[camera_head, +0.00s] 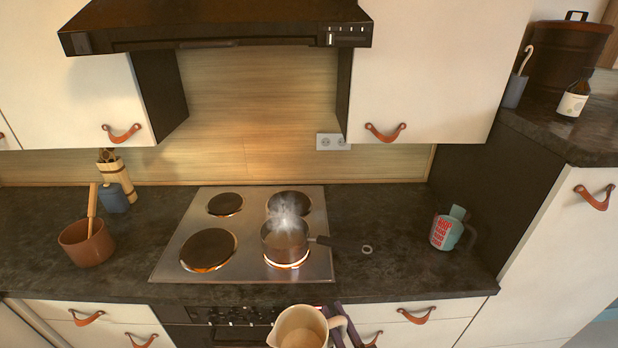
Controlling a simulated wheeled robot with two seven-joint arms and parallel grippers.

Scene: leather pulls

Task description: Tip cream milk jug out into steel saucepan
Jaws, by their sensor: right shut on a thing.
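The cream milk jug (283,334) is at the bottom edge of the head view, in front of the counter and cut off by the frame. Its opening faces up, and its handle is on the right. My right gripper (339,320) is shut on the jug at its handle side; the fingers are only partly visible. The steel saucepan (274,246) stands upright on the front right burner, which glows orange under it. Steam rises from the pan, and its dark handle points right. The jug is nearer to me than the pan and apart from it. My left gripper is not in view.
The hob (171,262) has other round plates. A brown pot (84,246) with a wooden utensil stands at left. A patterned mug (441,232) and a small ring (367,249) are at right. The range hood (215,30) overhangs the hob. The counter between hob and mug is mostly clear.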

